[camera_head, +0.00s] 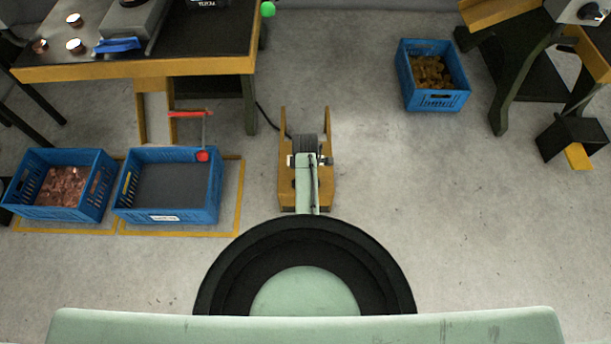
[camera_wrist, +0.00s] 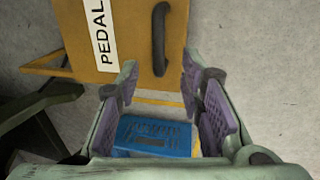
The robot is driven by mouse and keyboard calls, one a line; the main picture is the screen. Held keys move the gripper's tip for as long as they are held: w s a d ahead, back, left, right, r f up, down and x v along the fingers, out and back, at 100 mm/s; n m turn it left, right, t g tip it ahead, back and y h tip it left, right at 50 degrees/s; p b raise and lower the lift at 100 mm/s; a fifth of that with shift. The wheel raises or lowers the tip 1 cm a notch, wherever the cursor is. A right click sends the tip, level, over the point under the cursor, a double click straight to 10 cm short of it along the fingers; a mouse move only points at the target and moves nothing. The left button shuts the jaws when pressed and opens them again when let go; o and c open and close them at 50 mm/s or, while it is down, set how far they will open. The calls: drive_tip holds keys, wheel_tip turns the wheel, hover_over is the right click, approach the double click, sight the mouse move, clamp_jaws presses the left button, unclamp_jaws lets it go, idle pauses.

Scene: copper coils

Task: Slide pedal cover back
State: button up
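The orange pedal cover (camera_wrist: 128,60) fills the upper middle of the wrist view. It bears a white label (camera_wrist: 101,35) reading "PEDAL" and a dark curved handle (camera_wrist: 161,35). My gripper (camera_wrist: 158,78) is open, with purple pads on both fingers. The handle is just beyond the fingertips, between their lines, and nothing is held. In the head view an orange unit (camera_head: 287,188) stands on the floor in the middle, partly hidden under my arm. I cannot make out my fingers there.
Two blue crates stand at left, one with copper pieces (camera_head: 97,203) and one with a dark inside (camera_head: 207,207). A workbench (camera_head: 150,68) is behind them. Another blue crate (camera_head: 441,101) stands at upper right. A blue crate (camera_wrist: 154,134) shows between my fingers.

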drive_tip(key=f, duration=0.2)
drive_tip(key=w+f, duration=0.1)
drive_tip(key=f, duration=0.4)
drive_tip(key=shift+w+f, duration=0.1)
drive_tip(key=shift+w, duration=0.2)
drive_tip(key=shift+c, duration=0.4)
clamp_jaws()
